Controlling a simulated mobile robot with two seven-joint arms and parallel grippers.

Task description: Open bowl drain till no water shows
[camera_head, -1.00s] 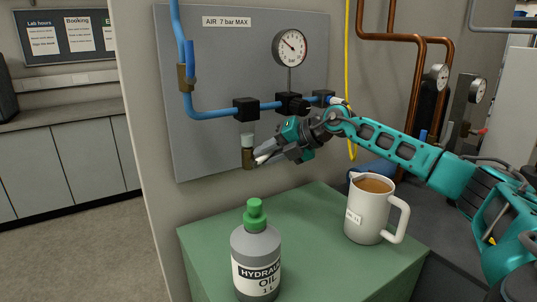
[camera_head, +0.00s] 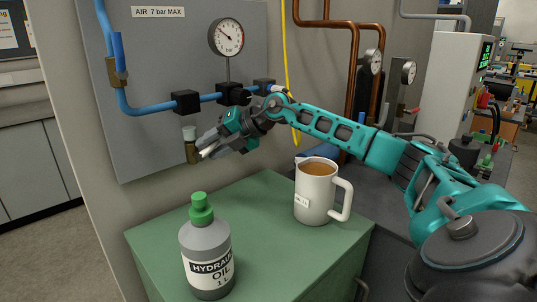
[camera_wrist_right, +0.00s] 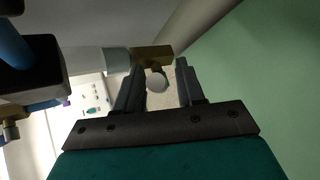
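The small pale bowl (camera_head: 188,133) hangs under the black fitting on the blue air line, with a brass drain (camera_head: 191,152) at its lower end. In the wrist view the bowl (camera_wrist_right: 98,61) lies sideways with the brass drain (camera_wrist_right: 153,57) at its end. My right gripper (camera_head: 207,147) is at the drain, pointing left. In the wrist view its two fingers (camera_wrist_right: 160,82) are apart, with a round white knob (camera_wrist_right: 157,81) between them and a gap on the right side. I cannot tell whether water is in the bowl. My left gripper is not in view.
A green-topped cabinet (camera_head: 262,235) stands below, bearing a hydraulic oil bottle (camera_head: 206,250) and a jug of brown liquid (camera_head: 315,190). A pressure gauge (camera_head: 226,37) is on the grey panel (camera_head: 150,90) above. A yellow hose (camera_head: 286,50) and copper pipes (camera_head: 351,80) run at the right.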

